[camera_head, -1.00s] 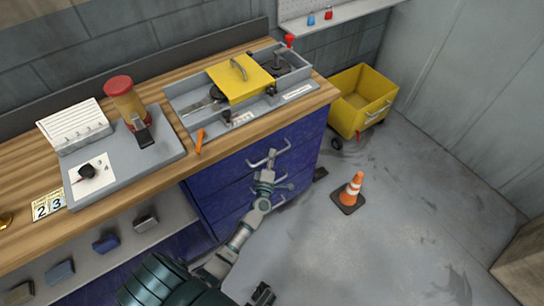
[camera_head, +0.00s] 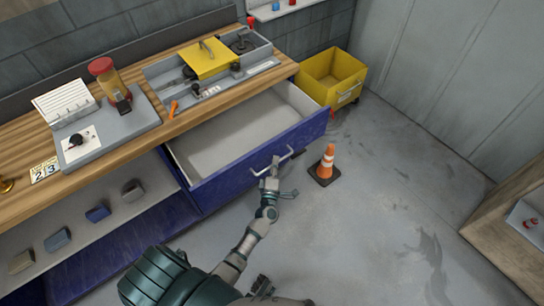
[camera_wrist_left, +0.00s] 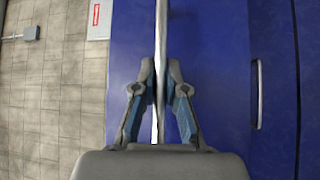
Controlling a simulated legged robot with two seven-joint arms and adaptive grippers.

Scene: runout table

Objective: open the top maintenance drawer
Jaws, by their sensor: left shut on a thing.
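The top maintenance drawer (camera_head: 246,146) has a blue front and a pale, empty interior. It stands pulled far out from under the wooden worktop. Its light bar handle (camera_head: 272,160) runs along the front. My left gripper (camera_head: 271,174) is at this handle. In the left wrist view the two fingers of my left gripper (camera_wrist_left: 160,95) are shut on the handle (camera_wrist_left: 161,35), which passes between them in front of the blue panel.
An orange cone (camera_head: 325,165) stands on the floor just right of the drawer front. A yellow cart (camera_head: 331,78) is beyond it by the wall. A wooden crate-like shelf (camera_head: 505,225) is at the right. The grey floor between is clear.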

